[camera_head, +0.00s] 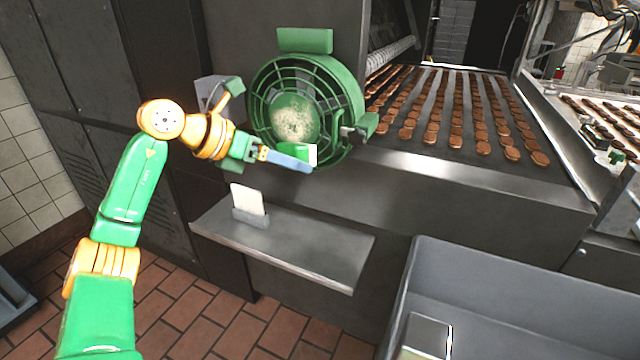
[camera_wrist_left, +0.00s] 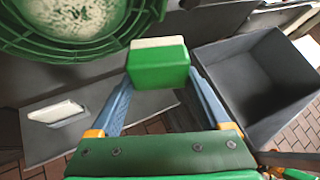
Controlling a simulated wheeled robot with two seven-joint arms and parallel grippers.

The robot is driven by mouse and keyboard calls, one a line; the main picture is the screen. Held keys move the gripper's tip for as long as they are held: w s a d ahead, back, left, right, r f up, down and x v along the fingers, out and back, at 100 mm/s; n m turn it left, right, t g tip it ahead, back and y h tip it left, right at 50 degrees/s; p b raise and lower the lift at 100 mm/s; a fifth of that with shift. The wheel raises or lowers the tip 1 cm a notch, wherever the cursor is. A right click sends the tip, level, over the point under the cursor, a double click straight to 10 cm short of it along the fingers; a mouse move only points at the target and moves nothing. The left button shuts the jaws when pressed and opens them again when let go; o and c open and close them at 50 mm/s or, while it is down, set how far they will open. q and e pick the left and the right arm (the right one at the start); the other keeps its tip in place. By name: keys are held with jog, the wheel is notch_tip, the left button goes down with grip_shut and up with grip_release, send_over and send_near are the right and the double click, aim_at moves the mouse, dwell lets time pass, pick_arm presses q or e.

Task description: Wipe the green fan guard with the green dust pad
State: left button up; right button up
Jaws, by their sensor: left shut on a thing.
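The green fan guard (camera_head: 258,105) is a round caged ring mounted on the dark machine wall, with a pale dusty patch (camera_head: 294,118) at its centre. It also shows at the top left of the left wrist view (camera_wrist_left: 100,50). My left gripper (camera_head: 308,160) is in front of the guard's lower part, shut on the green dust pad (camera_head: 290,151). In the left wrist view the pad (camera_wrist_left: 158,68) is a green block with a pale face, held between the blue fingertips. The pad looks near the guard's lower rim; I cannot tell whether they touch. My right gripper is not in view.
A grey shelf (camera_head: 310,256) below the guard carries a small holder with a white card (camera_head: 247,200). A dark grey bin (camera_head: 500,285) stands at the lower right. A conveyor (camera_head: 470,160) with rows of brown biscuits runs at the right.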

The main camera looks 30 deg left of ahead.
pick_arm(q)
jog(key=s+a+n+t+y, duration=0.1)
jog(key=a+n+t+y, duration=0.3)
jog(key=a, duration=0.5)
jog(key=w+a+n+y+p, duration=0.1)
jog(key=w+p, duration=0.5)
jog(key=p, duration=0.1)
jog(key=shift+w+a+r+p, duration=0.1)
jog(key=shift+w+a+p, duration=0.05)
jog(key=shift+w+p, duration=0.75)
